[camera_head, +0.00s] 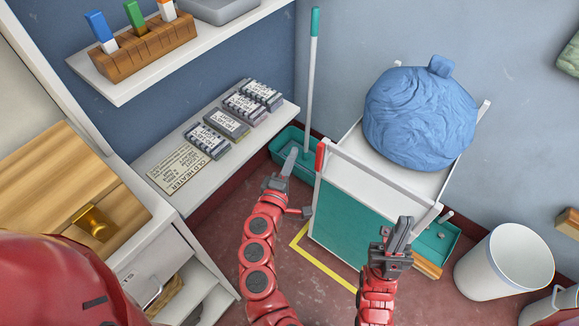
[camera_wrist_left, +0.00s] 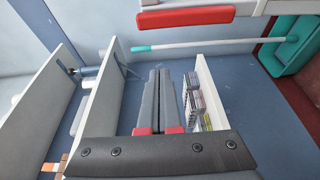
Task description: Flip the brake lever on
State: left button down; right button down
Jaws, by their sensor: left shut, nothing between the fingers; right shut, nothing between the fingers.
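A white cart (camera_head: 385,170) with a teal front panel stands against the back wall. A red lever (camera_head: 320,155) sits at its upper left corner, and a red bar that looks like this lever shows at the top of the left wrist view (camera_wrist_left: 186,17). My left gripper (camera_head: 290,158) is shut and empty, just left of the red lever, with a gap seen between them. Its closed fingers (camera_wrist_left: 161,75) point up in the left wrist view, below the red bar. My right gripper (camera_head: 404,224) is shut and empty in front of the cart's right side.
A blue bag (camera_head: 420,108) rests on the cart. A teal-handled pole (camera_head: 312,80) stands in a teal bin (camera_head: 283,148) behind my left gripper. A shelf (camera_head: 282,114) with several labelled boxes is at left. A white bucket (camera_head: 505,262) stands at right.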

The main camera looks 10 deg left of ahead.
aim_at(319, 157)
pick_arm(q)
jog(key=d, duration=0.1)
jog(key=w+d, duration=0.1)
jog(key=d, duration=0.1)
jog(key=w+d, duration=0.1)
jog(key=shift+w+d, duration=0.15)
dwell(0.5)
